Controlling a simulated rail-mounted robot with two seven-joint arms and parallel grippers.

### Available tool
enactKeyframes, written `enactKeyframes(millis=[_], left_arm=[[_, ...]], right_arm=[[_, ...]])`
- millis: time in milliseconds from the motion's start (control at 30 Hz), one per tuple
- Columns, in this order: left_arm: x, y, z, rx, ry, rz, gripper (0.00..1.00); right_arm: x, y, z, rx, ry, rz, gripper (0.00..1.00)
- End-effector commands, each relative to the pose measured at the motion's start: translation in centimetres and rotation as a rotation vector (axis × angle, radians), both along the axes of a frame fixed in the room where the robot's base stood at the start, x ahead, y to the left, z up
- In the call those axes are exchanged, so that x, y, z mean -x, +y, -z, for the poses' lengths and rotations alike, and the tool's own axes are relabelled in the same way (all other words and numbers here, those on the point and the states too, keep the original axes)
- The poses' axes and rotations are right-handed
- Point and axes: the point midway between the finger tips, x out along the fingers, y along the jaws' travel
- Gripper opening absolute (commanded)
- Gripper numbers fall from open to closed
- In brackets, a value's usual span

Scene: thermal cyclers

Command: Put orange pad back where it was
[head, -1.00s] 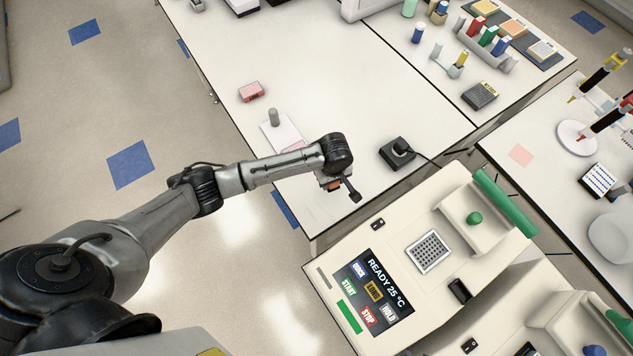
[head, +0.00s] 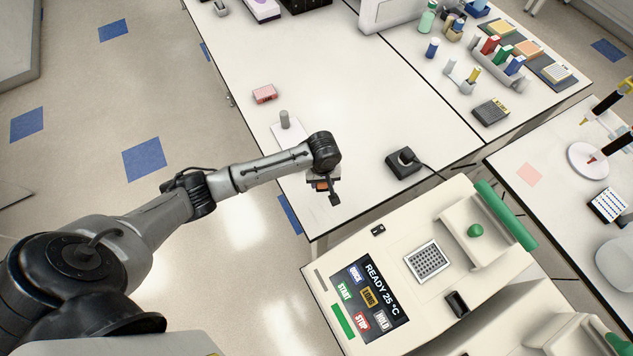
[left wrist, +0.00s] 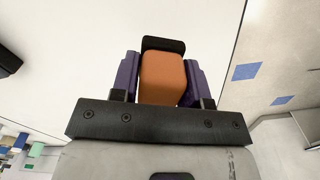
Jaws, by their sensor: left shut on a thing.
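My left gripper (head: 323,187) is shut on an orange pad, seen as a thick orange block (left wrist: 162,76) between purple fingers in the left wrist view. A black piece (left wrist: 163,44) shows at the block's far end. In the head view the held orange part (head: 321,186) is small and partly covered by the gripper. The gripper hangs over the near end of the white bench (head: 350,110); I cannot tell its exact height. My right gripper is not in view.
A thermal cycler (head: 385,245) with a lit screen stands at the lower right. Bench middle is clear. An orange-topped item (head: 527,48) sits far right.

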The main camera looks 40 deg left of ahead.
Motion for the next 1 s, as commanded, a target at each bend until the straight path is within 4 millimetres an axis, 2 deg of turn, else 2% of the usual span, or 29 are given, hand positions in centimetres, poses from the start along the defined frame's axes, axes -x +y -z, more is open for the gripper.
enactKeyframes(millis=[100,233,367,667,1000], left_arm=[[-0.1,1.5,0.9,-0.001,0.001,-0.002,0.23],[-0.2,2.3,1.3,0.000,0.000,-0.001,0.23],[-0.2,2.4,1.8,0.001,0.000,-0.001,0.23],[-0.2,2.4,5.2,0.001,-0.001,0.000,0.23],[-0.2,2.4,5.5,0.000,-0.001,0.000,0.23]], right_arm=[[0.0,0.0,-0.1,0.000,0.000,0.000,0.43],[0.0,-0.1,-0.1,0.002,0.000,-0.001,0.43],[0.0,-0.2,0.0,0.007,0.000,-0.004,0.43],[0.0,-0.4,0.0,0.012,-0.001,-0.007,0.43],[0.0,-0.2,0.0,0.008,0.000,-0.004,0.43]])
